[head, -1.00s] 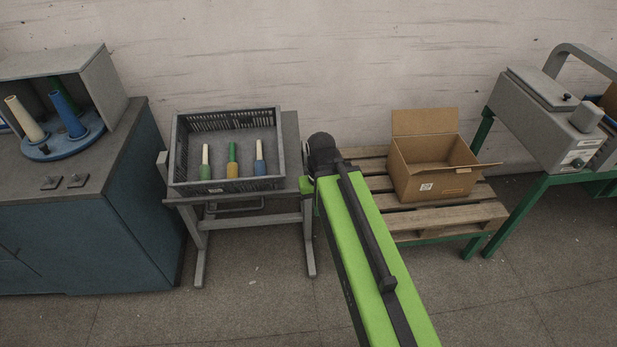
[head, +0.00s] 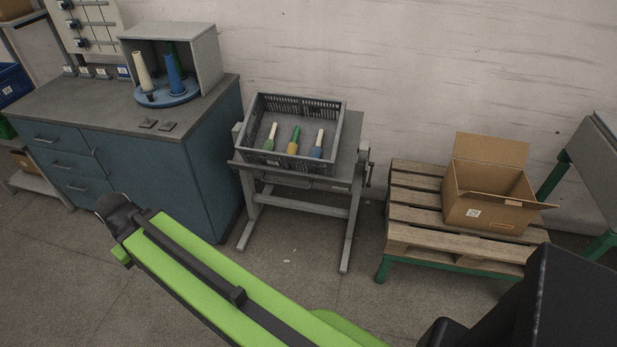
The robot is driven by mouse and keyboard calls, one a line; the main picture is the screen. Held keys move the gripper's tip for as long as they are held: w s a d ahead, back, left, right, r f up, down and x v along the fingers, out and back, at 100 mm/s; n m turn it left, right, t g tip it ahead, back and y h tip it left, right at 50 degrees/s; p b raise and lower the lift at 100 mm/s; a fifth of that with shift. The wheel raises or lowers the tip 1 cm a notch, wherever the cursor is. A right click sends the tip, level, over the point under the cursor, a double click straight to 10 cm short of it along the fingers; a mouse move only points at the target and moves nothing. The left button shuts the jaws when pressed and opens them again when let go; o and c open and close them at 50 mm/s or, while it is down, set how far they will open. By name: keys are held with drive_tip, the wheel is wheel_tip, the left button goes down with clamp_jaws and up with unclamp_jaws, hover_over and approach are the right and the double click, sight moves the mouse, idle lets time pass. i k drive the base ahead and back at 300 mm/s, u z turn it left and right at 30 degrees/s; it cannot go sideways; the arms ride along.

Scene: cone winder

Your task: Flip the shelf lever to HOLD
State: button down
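I cannot make out a lever marked HOLD in the head view. A small dark crank-like handle (head: 367,172) is on the right side of the grey stand (head: 355,140). I cannot tell whether it is the shelf lever. My green and black arm reaches from the bottom of the picture to the left, with its dark far end in front of the blue cabinet (head: 205,185). My gripper's fingers do not show. A pegboard-like panel (head: 97,25) with dark fittings stands at the back left, partly cut off by the top edge.
A grey crate (head: 253,160) with several coloured cones tops the stand. A grey hood (head: 208,55) over a blue round base (head: 168,97) stands on the cabinet. An open carton (head: 480,212) sits on a pallet (head: 408,235) at right. Floor before the stand is clear.

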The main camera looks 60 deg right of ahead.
sight(368, 184)
drive_tip(key=u, duration=1.1)
drive_tip(key=k, duration=2.4)
drive_tip(key=z, duration=1.4)
drive_tip(key=i, duration=1)
drive_tip(key=u, duration=0.1)
